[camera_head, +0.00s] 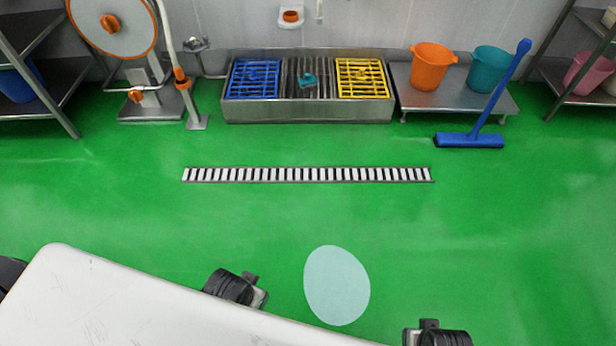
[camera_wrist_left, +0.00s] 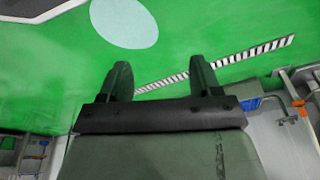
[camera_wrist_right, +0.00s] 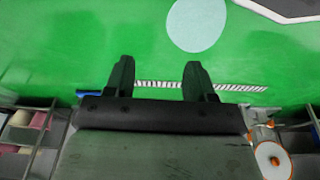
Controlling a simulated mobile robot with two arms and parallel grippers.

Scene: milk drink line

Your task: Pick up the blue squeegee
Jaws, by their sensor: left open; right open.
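The blue squeegee (camera_head: 470,139) stands on the green floor at the right of the head view. Its wide blue head is on the floor and its handle slants up to the right, in front of the metal bench. A small blue shape, probably its head, shows past my right gripper in the right wrist view (camera_wrist_right: 88,93). My right gripper (camera_wrist_right: 158,65) is open with nothing between its fingers. My left gripper (camera_wrist_left: 161,65) is open and empty too. Both are well apart from the squeegee. I cannot clearly make out their fingers in the head view.
A low metal bench (camera_head: 425,98) holds an orange bucket (camera_head: 432,68) and a teal bucket (camera_head: 488,69) behind the squeegee. A sink unit (camera_head: 305,112) with coloured grates stands left of it, shelves (camera_head: 585,75) at the right. The floor around the drain strip (camera_head: 308,174) is clear.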

